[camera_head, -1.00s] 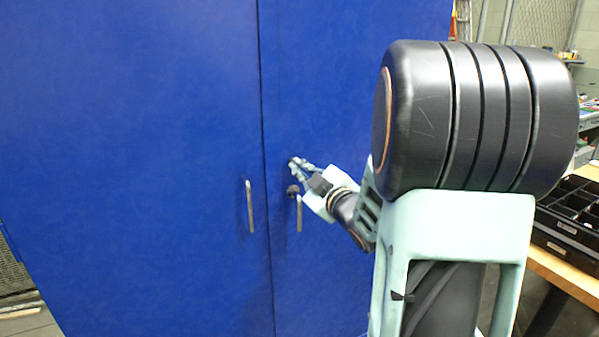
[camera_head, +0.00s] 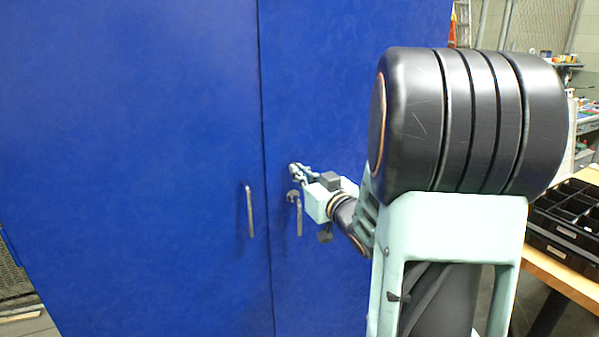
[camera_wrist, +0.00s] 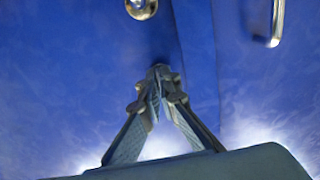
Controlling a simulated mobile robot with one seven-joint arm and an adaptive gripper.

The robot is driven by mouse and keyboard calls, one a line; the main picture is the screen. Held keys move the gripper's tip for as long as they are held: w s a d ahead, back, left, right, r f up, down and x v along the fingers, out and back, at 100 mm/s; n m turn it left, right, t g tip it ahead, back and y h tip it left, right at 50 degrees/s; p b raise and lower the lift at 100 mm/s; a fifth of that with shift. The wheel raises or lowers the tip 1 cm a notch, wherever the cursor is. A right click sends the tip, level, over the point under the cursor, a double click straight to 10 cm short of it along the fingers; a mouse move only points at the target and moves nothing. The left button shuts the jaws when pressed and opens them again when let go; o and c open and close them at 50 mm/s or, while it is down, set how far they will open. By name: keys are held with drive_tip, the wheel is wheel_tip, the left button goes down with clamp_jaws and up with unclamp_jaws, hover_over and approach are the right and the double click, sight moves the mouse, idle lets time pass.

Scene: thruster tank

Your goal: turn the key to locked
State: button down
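My gripper (camera_head: 294,171) is at the right-hand blue door, above that door's handle (camera_head: 299,218). In the wrist view its two fingers (camera_wrist: 160,76) come together at the tips, close in front of the blue surface. I cannot make out a key; if one is there, the fingertips hide it, and I cannot tell which way it points. A round metal fitting (camera_head: 292,196) sits at the top of the right handle. A similar round fitting (camera_wrist: 141,8) is cut by the top edge of the wrist view.
The left door (camera_head: 150,120) has its own upright handle (camera_head: 250,211), left of the seam. The doors look flush. A wooden bench (camera_head: 565,270) with black compartment trays (camera_head: 572,215) stands at the right. My arm covers much of the right side.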

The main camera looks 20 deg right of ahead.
idle(0.4)
drive_tip(key=c, duration=2.2)
unclamp_jaws()
drive_tip(key=shift+s, duration=0.1)
drive_tip(key=s, duration=1.2)
drive_tip(key=shift+d, duration=0.2)
drive_tip(key=shift+w, duration=0.1)
